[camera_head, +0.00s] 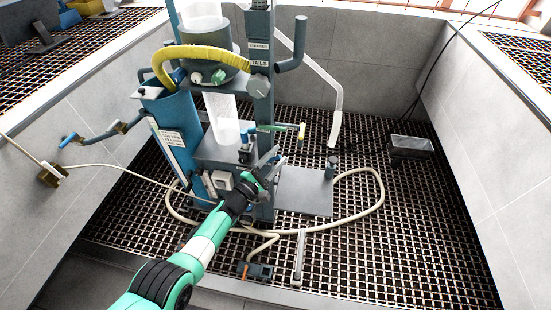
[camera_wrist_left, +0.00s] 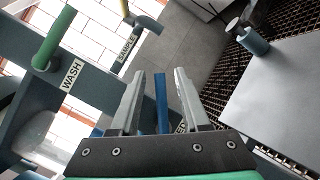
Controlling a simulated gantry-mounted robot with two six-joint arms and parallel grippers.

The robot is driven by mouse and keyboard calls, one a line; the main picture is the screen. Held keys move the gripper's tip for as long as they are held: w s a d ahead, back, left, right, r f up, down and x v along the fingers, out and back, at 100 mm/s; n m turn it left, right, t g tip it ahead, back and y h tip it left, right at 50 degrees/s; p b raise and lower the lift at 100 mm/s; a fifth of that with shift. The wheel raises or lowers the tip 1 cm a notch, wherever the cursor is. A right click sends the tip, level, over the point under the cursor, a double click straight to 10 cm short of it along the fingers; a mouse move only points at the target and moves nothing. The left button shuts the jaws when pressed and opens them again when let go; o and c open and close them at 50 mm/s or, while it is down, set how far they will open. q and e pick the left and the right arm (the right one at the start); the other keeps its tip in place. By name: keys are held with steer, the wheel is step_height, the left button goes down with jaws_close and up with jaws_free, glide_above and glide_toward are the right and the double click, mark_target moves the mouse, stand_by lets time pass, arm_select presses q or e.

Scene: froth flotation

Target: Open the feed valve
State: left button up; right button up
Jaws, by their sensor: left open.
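My left gripper (camera_head: 268,177) is low at the front of the blue flotation machine (camera_head: 180,115). In the left wrist view the gripper (camera_wrist_left: 160,74) is open, with a blue lever (camera_wrist_left: 161,100) showing between its two fingers. I cannot tell whether the fingers touch it. A green handle (camera_wrist_left: 54,38) stands by a label reading WASH, and a yellow handle (camera_wrist_left: 127,12) by one reading SAMPLE. My right gripper is not in view.
A cream hose (camera_head: 374,205) loops over the grating around the machine. A flat grey plate (camera_head: 305,190) lies right of the gripper, with a small post (camera_head: 332,166) at its corner. A dark tray (camera_head: 411,145) sits at the right. The grating at lower right is clear.

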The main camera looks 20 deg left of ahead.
arm_select(q)
steer(key=p+v, duration=0.8)
steer(key=v, duration=0.3)
steer(key=shift+s, duration=0.3)
steer(key=shift+a, duration=0.1)
